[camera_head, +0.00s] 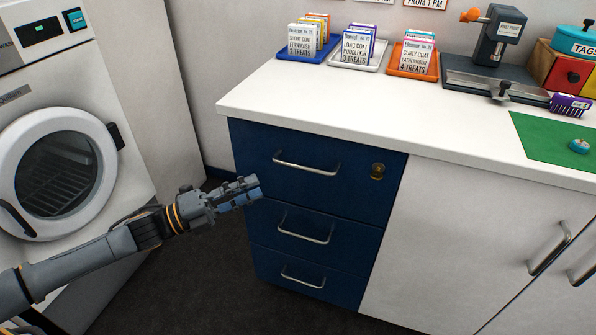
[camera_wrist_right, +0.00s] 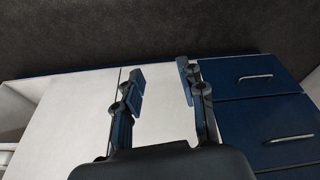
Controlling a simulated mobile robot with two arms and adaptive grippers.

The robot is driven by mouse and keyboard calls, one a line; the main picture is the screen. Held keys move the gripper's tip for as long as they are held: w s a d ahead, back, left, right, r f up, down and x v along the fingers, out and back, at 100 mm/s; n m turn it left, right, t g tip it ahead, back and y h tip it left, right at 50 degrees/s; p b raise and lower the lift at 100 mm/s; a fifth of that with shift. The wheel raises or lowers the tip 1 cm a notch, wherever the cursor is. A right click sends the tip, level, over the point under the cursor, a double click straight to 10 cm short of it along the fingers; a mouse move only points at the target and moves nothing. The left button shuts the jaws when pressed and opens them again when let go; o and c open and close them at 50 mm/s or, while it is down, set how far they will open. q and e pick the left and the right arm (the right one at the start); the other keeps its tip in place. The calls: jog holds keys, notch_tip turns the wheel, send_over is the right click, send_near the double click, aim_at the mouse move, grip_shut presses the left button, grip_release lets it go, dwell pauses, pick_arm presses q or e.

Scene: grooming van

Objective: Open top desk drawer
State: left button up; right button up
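The blue top desk drawer (camera_head: 255,150) is closed, its front flush with the cabinet. It has a silver bar handle (camera_head: 307,167) and a brass lock (camera_head: 377,171) at right. My left gripper (camera_head: 250,191) is left of and below that handle, in front of the drawer fronts and apart from the handle as far as I can tell. Its fingers are seen edge-on and overlap, so its opening is unclear. My right gripper (camera_wrist_right: 157,88) shows only in the right wrist view, fingers apart and empty, with white cabinet doors behind and blue drawers to the right.
Two closed blue drawers (camera_head: 325,258) lie below. A white washer-like machine (camera_head: 100,110) stands left. The white desktop (camera_head: 440,125) holds card trays, a dark device (camera_head: 497,45) and a green mat (camera_head: 555,145). White cupboard doors (camera_head: 450,230) with handles are at right. Dark floor (camera_head: 215,280) is open.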

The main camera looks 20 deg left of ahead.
aim_at(303, 168)
pick_arm(q)
jog(key=x, duration=1.3)
jog(key=shift+w, duration=0.15)
pick_arm(e)
jog(key=shift+v, duration=1.05)
pick_arm(q)
jog(key=shift+c, duration=0.2)
pick_arm(e)
jog(key=shift+d, duration=0.1)
pick_arm(q)
grip_shut()
jog(key=shift+f, duration=0.1)
